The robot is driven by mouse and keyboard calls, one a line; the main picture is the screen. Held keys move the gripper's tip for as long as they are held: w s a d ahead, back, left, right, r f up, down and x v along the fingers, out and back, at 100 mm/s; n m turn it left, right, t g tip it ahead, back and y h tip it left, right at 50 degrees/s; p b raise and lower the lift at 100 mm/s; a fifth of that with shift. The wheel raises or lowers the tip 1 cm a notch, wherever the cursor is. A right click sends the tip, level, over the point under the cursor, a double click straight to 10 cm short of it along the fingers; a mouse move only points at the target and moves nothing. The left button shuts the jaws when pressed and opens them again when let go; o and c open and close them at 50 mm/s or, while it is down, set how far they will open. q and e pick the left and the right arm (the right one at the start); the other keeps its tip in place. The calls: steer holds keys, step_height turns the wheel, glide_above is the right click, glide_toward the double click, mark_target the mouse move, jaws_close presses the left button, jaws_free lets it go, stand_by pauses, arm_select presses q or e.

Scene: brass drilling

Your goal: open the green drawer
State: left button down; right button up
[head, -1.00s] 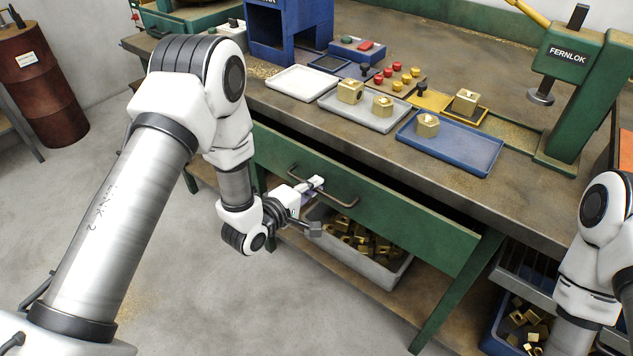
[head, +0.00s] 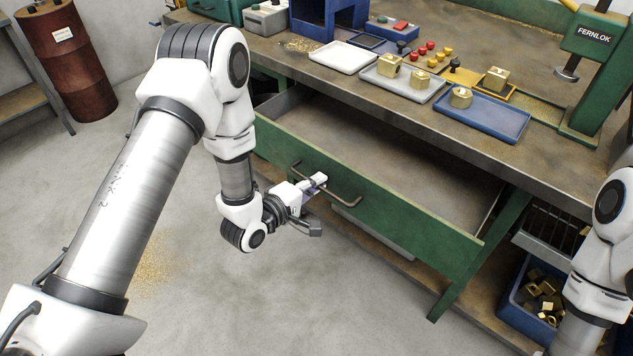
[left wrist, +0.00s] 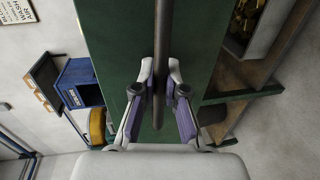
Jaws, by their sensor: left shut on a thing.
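The green drawer (head: 400,215) under the bench top is pulled out, and its bare inside shows behind the green front. A dark bar handle (head: 346,199) is fixed across the front. My left gripper (head: 318,182) is shut on the left part of the handle. In the left wrist view, the handle (left wrist: 163,40) runs between the two fingers of my left gripper (left wrist: 160,75), with the green drawer front (left wrist: 115,40) behind it. My right arm shows at the right edge of the head view, but its gripper is out of view.
The bench top carries a white tray (head: 343,56), a grey tray (head: 402,84) and a blue tray (head: 482,117), some with brass blocks. A green press (head: 590,60) stands at the right. A blue bin (head: 527,300) of brass pieces sits below. Open floor lies left.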

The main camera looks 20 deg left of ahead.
arm_select(q)
steer(key=c, duration=1.2)
jaws_free()
steer(key=v, duration=1.2)
